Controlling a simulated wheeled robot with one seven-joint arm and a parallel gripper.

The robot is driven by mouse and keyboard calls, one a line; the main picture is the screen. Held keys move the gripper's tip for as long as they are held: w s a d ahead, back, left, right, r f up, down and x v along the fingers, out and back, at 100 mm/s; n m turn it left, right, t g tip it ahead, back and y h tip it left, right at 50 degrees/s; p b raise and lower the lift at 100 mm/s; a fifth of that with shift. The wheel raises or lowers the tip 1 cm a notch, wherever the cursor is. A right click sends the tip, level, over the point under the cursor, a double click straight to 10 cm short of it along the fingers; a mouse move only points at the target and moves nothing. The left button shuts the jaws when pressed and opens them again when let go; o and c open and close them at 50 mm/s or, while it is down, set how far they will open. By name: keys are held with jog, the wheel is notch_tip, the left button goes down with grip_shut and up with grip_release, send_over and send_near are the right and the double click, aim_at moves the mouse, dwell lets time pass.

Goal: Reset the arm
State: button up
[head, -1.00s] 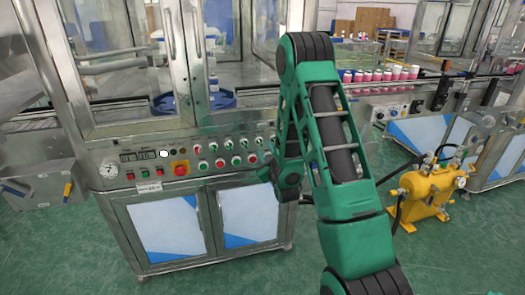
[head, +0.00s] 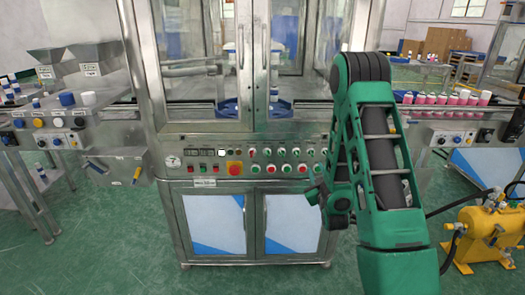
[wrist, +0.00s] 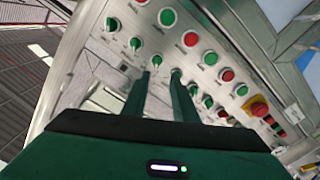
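My arm, green with black joints, stands in the right half of the head view, in front of the crimping machine's control panel (head: 205,168). My gripper (wrist: 159,74) shows in the wrist view as two dark green fingers with a gap between them and nothing held. The panel (wrist: 150,20) lies beyond the fingertips, tilted in that view, with green and red knobs. A green knob (wrist: 157,61) appears close to the tips; I cannot tell whether they touch it. In the head view the gripper is mostly hidden by my arm.
The red emergency button (head: 235,168) sits on a yellow plate. Glass doors (head: 200,60) rise above the panel and cabinet doors (head: 215,222) sit below. A yellow tank (head: 485,238) stands at right. Pink-and-white cans (head: 450,98) line the right conveyor. Green floor is clear in front.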

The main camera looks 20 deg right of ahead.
jog(key=shift+d+r, duration=0.1)
jog(key=s+r+m+g+y, duration=0.1)
jog(key=s+r+m+g, duration=0.1)
jog(key=s+g, duration=0.45)
jog(key=s+r+m+g+y, duration=0.1)
jog(key=s+r+m+g, duration=0.25)
jog(key=s, duration=0.55)
jog(key=s+a+r+m+g+y, duration=0.1)
jog(key=s+a+g, duration=0.1)
jog(key=s, duration=0.6)
jog(key=s+a+r+m+g+y, duration=0.1)
jog(key=s+a+r+g+y, duration=0.1)
jog(key=s+a, duration=0.3)
jog(key=s+a+r+m+g+y, duration=0.1)
jog(key=s+a+g, duration=0.2)
jog(key=s, duration=0.9)
jog(key=shift+a+r+y, duration=0.3)
jog(key=shift+a+r, duration=0.05)
jog(key=shift+a, duration=0.25)
jog(key=shift+w+f, duration=0.25)
jog(key=shift+w, duration=0.4)
